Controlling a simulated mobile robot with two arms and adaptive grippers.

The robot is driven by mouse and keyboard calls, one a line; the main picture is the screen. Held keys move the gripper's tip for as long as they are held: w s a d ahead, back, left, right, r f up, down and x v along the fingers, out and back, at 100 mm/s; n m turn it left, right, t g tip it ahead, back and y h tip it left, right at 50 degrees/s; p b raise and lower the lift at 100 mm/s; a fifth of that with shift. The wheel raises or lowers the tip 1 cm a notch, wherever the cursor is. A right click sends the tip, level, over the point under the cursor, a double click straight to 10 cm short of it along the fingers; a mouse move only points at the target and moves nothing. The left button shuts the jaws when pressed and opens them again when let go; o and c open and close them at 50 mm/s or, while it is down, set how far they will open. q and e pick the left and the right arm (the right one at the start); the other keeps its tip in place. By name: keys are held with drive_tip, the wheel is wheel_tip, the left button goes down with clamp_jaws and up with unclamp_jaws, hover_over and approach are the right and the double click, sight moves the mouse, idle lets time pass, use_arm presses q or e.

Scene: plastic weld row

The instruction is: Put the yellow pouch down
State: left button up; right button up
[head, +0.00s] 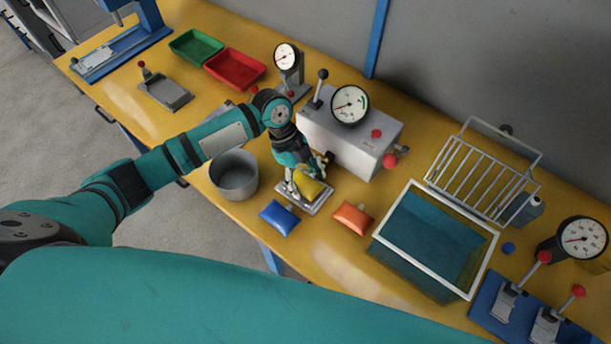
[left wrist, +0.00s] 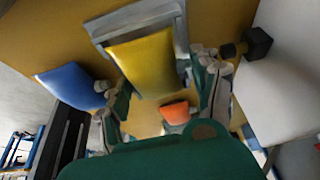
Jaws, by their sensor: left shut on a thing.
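The yellow pouch (head: 311,188) is held by my left gripper (head: 306,179) over a small grey metal plate (head: 318,207) in front of the grey gauge box. In the left wrist view the pouch (left wrist: 143,62) lies between the fingers of the left gripper (left wrist: 160,88), with the plate's grey rim (left wrist: 138,15) around its far end. I cannot tell whether the pouch touches the plate. A blue pouch (head: 280,217) lies to the left of the plate and an orange pouch (head: 352,218) to the right. My right gripper is not in view.
A grey pot (head: 234,174) stands left of the plate. The gauge box (head: 350,137) is close behind it. A water tank (head: 432,238) and a wire basket (head: 484,172) stand to the right. Red (head: 235,68) and green (head: 196,46) trays are at the back left.

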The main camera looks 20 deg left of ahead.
use_arm(q)
drive_tip(key=shift+f, duration=0.25)
drive_tip(key=o, duration=1)
drive_tip(key=shift+r, duration=0.2)
drive_tip(key=b+v, duration=0.1)
drive_tip(key=v, duration=1.1)
drive_tip(key=shift+b, duration=0.3)
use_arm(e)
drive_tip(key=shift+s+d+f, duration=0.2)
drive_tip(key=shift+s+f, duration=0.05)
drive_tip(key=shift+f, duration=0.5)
use_arm(q)
drive_tip(key=shift+d, duration=0.1)
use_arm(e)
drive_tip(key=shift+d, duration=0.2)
